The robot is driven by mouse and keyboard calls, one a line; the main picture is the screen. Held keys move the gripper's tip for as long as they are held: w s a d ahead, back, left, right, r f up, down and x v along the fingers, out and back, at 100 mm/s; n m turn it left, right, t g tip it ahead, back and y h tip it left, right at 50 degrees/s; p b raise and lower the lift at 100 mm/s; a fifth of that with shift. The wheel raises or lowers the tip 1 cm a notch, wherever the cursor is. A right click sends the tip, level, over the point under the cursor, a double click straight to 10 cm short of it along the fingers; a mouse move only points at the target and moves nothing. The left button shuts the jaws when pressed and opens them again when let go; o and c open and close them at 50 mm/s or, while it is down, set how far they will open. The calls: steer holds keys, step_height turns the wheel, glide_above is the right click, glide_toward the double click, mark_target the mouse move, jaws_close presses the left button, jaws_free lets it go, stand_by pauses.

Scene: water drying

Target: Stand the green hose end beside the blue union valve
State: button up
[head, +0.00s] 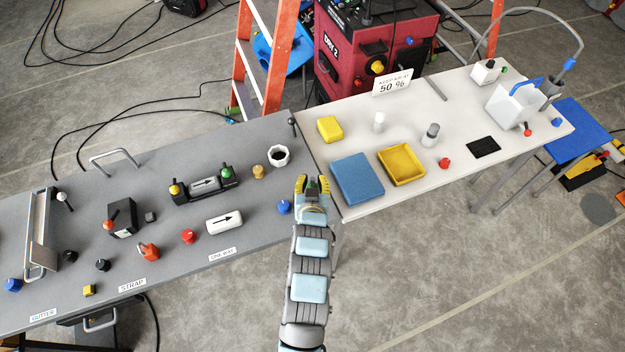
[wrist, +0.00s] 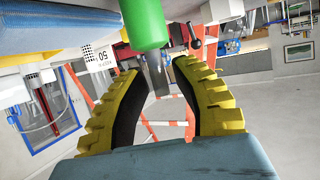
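My gripper (head: 312,182) has yellow ribbed fingers set apart, over the inner end of the grey table. In the wrist view my gripper (wrist: 158,66) shows a gap between its fingertips. A green cylinder (wrist: 146,20) shows close at the top of that view, with a grey piece below it reaching toward the gap; I cannot tell whether the fingers touch it. In the head view a green cap (head: 227,172) sits on an arrow-marked fitting, and a green piece (head: 504,69) on a white block. A blue fitting (head: 569,64) is on the curved hose; I cannot tell whether it is the union valve.
The grey table (head: 60,215) carries several knobs, a white arrow-marked cylinder (head: 225,221) and a white cup (head: 279,155). A blue tray (head: 357,179) and yellow tray (head: 402,165) lie on the white table (head: 350,125). An orange ladder (head: 276,60) stands behind.

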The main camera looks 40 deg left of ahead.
steer(key=shift+r, duration=0.1)
steer(key=shift+r, duration=0.1)
steer(key=p+v, duration=0.1)
steer(key=v, duration=1.1)
steer(key=shift+p, duration=0.3)
